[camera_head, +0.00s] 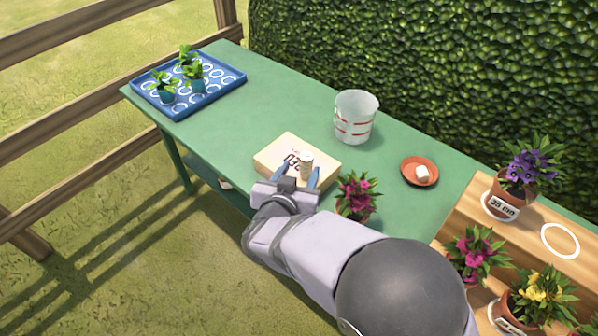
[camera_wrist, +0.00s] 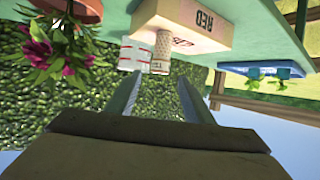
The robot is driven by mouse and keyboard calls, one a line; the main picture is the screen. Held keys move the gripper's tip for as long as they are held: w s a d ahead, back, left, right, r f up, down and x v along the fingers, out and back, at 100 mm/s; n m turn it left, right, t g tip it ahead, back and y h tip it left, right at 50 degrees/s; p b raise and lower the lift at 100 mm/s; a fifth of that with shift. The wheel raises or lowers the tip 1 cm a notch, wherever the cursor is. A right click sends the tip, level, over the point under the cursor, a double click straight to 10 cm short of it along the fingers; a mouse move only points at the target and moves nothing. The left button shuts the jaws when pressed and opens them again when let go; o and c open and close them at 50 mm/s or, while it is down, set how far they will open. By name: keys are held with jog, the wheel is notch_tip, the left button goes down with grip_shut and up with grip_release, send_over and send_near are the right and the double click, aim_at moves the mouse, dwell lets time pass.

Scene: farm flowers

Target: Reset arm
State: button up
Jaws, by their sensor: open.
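My gripper (camera_head: 297,177) is open over the near side of a pale box (camera_head: 270,152) on the green table. A small beige cylinder, like a cork (camera_head: 306,163), stands on the box between or just beyond my fingers; I cannot tell its exact gap to them. In the wrist view, which is upside down, my two fingers (camera_wrist: 155,95) are apart, with the cork (camera_wrist: 161,52) ahead of them and the box (camera_wrist: 200,25) behind it. Nothing is clearly held. My arm comes in from the lower right.
A blue tray (camera_head: 236,77) with several seedlings is at the far left. A white bucket (camera_head: 355,112) and a terracotta saucer (camera_head: 410,182) with a white cube stand behind. A magenta flower pot (camera_head: 356,205) is close right of my gripper. A wooden stand (camera_head: 474,207) holds flower pots.

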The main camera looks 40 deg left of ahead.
dwell(0.4)
jog(key=w+d+r+g+p, duration=0.3)
jog(key=w+d+p, duration=0.1)
jog(key=w+d, duration=0.5)
jog(key=s+d+m+g+h+p, duration=0.1)
jog(key=d+g, duration=0.1)
jog(key=d, duration=0.7)
jog(key=s+d+m+g+h+p, duration=0.1)
jog(key=s+d+g+p, duration=0.1)
jog(key=d, duration=0.8)
jog(key=s+d+m+g+h+p, duration=0.1)
jog(key=s+d+h, duration=0.1)
jog(key=d, duration=0.8)
jog(key=shift+d+f+g, duration=0.1)
jog(key=shift+f+g, duration=0.15)
jog(key=shift+g, duration=0.15)
jog(key=s+d+m+g+h+p, duration=0.2)
jog(key=s+d+g, duration=0.1)
jog(key=s+d, duration=0.7)
jog(key=shift+s+d+r, duration=0.15)
jog(key=shift+d+r, duration=0.1)
jog(key=shift+d, duration=0.7)
